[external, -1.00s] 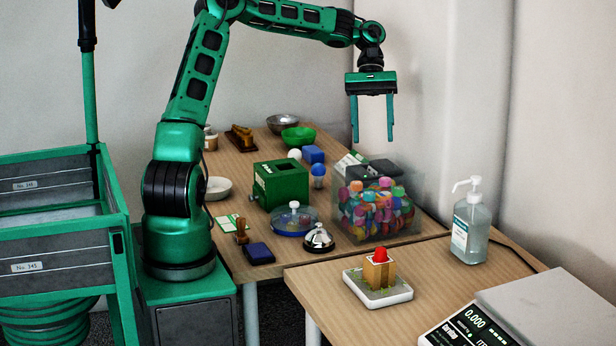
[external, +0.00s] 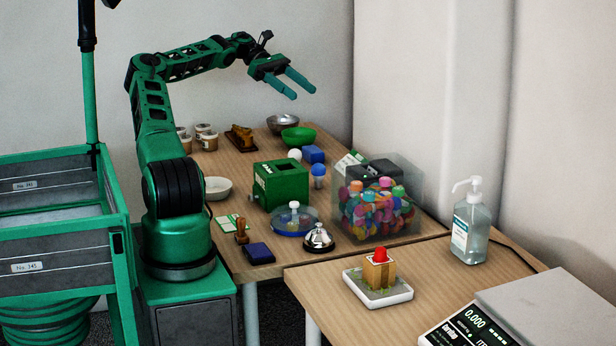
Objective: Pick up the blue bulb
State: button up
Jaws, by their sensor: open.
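The blue bulb (external: 318,170) stands on the back table, with a rounded blue top and a pale lower part. It is just right of the green box and left of the clear bin. My gripper (external: 303,90) is in the air above and behind the bulb in the picture, well apart from it. Its two teal fingers are spread and point to the right and slightly down. Nothing is between them.
A pump bottle (external: 470,228) stands at right.

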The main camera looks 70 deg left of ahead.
jog(key=s+a, duration=0.1)
jog(key=a, duration=0.1)
send_near(319, 171)
jog(key=shift+w+d+f+t, duration=0.3)
jog(key=shift+w+d+f, duration=0.7)
jog(key=shift+w, duration=0.15)
jog(key=shift+a+f+x, duration=0.1)
jog(key=shift+f+x, duration=0.1)
jog(key=shift+x, duration=1.25)
jog(key=shift+a+f+x, duration=0.1)
jog(key=shift+f+x, duration=0.05)
jog(key=shift+x, duration=1.35)
jog(key=c, duration=0.9)
